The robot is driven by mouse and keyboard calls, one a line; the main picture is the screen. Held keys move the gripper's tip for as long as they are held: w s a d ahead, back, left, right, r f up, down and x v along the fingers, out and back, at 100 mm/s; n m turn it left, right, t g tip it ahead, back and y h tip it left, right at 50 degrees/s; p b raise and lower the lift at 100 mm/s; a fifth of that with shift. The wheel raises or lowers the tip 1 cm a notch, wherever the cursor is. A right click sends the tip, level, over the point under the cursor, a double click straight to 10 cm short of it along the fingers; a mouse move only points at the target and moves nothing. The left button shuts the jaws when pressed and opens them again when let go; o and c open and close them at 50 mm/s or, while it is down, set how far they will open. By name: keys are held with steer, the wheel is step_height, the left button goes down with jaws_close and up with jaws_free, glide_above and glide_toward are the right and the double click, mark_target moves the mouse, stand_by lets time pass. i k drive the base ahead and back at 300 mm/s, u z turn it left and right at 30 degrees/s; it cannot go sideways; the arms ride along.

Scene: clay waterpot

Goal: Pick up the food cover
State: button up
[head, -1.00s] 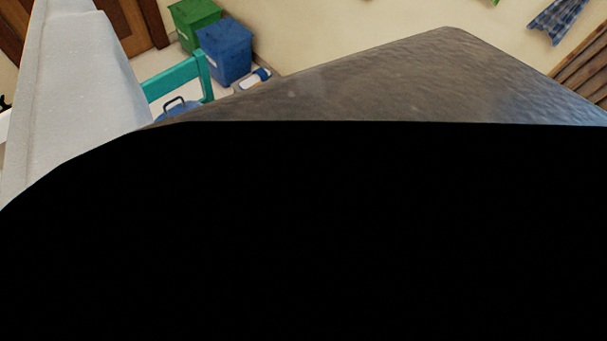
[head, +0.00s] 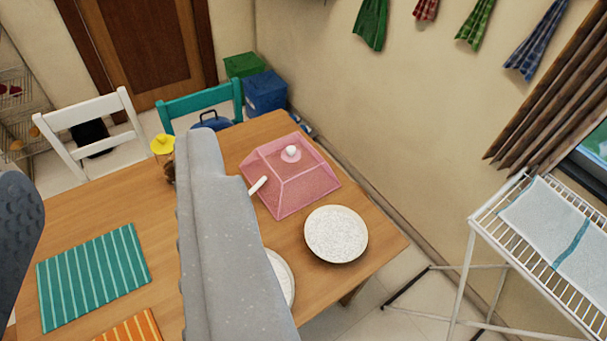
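The food cover (head: 300,185) is a pink, see-through, four-sided dome with a pale knob on top. It stands upright on the wooden table (head: 385,238) near the far right corner. A long grey part, which looks like my own arm or gripper (head: 205,180), reaches up the middle of the view. Its upper end is to the left of the cover in the picture. I see no contact with the cover. No pair of fingertips can be made out, so I cannot tell whether my gripper is open or shut. The grey part hides some of the table.
A speckled plate (head: 336,235) sits in front of the cover, and another plate (head: 282,278) is partly hidden. A striped teal mat (head: 92,275) and an orange mat (head: 135,328) lie left. A yellow flower (head: 163,145) stands behind. A drying rack (head: 470,255) is right.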

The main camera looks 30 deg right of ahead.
mark_target(290, 154)
steer(key=z, duration=0.55)
steer(key=i, duration=1)
steer(key=k, duration=1.3)
steer(key=z, duration=0.55)
steer(key=i, duration=1.65)
steer(key=u, duration=0.45)
